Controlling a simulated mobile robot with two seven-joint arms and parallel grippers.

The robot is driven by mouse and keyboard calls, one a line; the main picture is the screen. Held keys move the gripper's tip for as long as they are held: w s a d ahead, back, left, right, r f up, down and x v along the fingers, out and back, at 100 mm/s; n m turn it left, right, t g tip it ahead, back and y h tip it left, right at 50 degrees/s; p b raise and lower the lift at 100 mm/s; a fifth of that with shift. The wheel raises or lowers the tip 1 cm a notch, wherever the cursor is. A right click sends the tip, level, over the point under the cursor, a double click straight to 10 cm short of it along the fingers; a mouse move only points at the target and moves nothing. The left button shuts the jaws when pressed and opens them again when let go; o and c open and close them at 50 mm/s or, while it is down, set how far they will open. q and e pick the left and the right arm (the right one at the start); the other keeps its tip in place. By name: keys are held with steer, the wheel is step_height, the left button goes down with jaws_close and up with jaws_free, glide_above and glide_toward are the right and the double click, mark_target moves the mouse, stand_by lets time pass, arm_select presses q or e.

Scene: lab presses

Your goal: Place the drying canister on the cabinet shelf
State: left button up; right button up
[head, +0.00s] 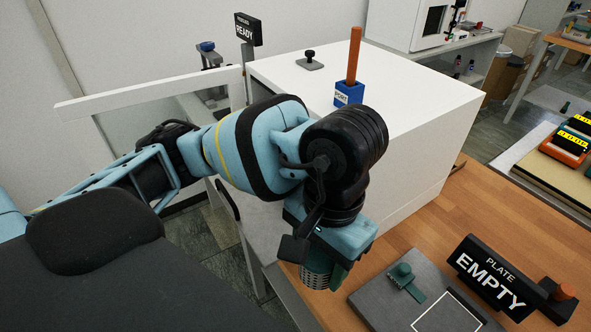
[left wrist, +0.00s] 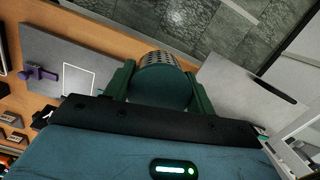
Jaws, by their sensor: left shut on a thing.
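The drying canister (head: 315,276) has a perforated metal body and a dark green top. In the left wrist view the canister (left wrist: 163,78) sits between the two green fingers of my left gripper (left wrist: 162,88), which is shut on it. In the head view my left gripper (head: 338,272) points down between the wooden bench and the cabinet front. The white cabinet (head: 425,110) stands behind my arm, its glazed door (head: 150,98) swung open to the left. My arm hides most of the opening, and I cannot make out the shelf. My right gripper is not in view.
A grey plate (head: 420,288) with a green clamp and an EMPTY sign (head: 497,272) lies on the wooden bench (head: 440,215) at right. A blue block (head: 349,94) with an orange rod stands on the cabinet top.

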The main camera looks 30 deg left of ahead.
arm_select(q)
steer(key=shift+a, duration=0.1)
steer(key=w+a, duration=0.3)
steer(key=a, duration=0.1)
steer(key=w+a+f, duration=0.1)
steer(key=w+a, duration=0.2)
steer(key=a, duration=0.1)
steer(key=w+a+p, duration=0.1)
steer(key=w+a, duration=0.3)
steer(key=shift+w+f, duration=0.1)
steer(key=shift+f, duration=1.85)
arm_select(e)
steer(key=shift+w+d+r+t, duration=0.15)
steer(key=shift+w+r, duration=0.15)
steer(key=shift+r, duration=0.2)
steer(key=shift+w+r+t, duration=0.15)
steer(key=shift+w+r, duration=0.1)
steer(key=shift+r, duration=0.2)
arm_select(q)
steer(key=shift+f, duration=0.1)
steer(key=shift+f, duration=0.1)
steer(key=o, duration=0.7)
steer(key=shift+f, duration=0.1)
steer(key=shift+c, duration=0.2)
steer(key=o, duration=0.5)
steer(key=shift+c, duration=0.2)
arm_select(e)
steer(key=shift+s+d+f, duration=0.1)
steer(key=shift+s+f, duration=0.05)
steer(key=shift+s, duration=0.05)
